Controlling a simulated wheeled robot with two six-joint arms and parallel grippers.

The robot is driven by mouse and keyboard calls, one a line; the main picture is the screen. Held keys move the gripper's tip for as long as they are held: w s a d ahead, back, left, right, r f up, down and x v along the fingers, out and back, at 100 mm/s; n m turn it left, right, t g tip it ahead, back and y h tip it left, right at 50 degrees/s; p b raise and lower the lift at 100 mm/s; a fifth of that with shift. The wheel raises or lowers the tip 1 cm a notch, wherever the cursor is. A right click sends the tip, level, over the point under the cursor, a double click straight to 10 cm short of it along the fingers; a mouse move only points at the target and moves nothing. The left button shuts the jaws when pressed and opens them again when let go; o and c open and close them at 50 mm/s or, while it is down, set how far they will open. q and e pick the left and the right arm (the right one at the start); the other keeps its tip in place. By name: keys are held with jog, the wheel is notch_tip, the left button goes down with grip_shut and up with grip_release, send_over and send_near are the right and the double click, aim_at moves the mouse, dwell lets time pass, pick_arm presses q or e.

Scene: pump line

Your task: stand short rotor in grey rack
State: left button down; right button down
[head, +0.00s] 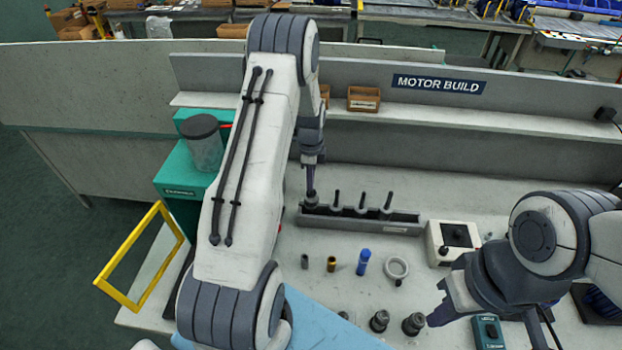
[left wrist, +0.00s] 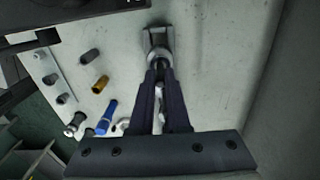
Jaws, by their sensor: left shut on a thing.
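The grey rack (head: 400,224) lies long-ways across the back of the bench. Three rotors with thin dark shafts (head: 362,203) stand upright in it. My left gripper (head: 311,178) points down over the rack's left end, shut on a dark rotor (head: 311,200) held upright. The rotor's lower end is hidden behind the rack's front wall, and I cannot tell whether it rests on the rack's floor. In the left wrist view the fingers (left wrist: 160,80) reach to the rotor at the rack's end (left wrist: 158,33). My right gripper (head: 440,302) is open and empty above the bench's front right.
A control box (head: 453,240) is right of the rack. A shelf (head: 450,119) runs behind.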

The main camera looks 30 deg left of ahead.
pick_arm(q)
jog(key=shift+f+b, duration=1.2)
jog(key=shift+f, duration=0.5)
jog(key=shift+r, duration=0.1)
jog(key=c, duration=0.6)
grip_release()
jog(key=shift+r+p, duration=2.2)
jog(key=shift+r, duration=0.85)
jog(key=shift+f, duration=0.1)
jog(key=shift+d, duration=0.1)
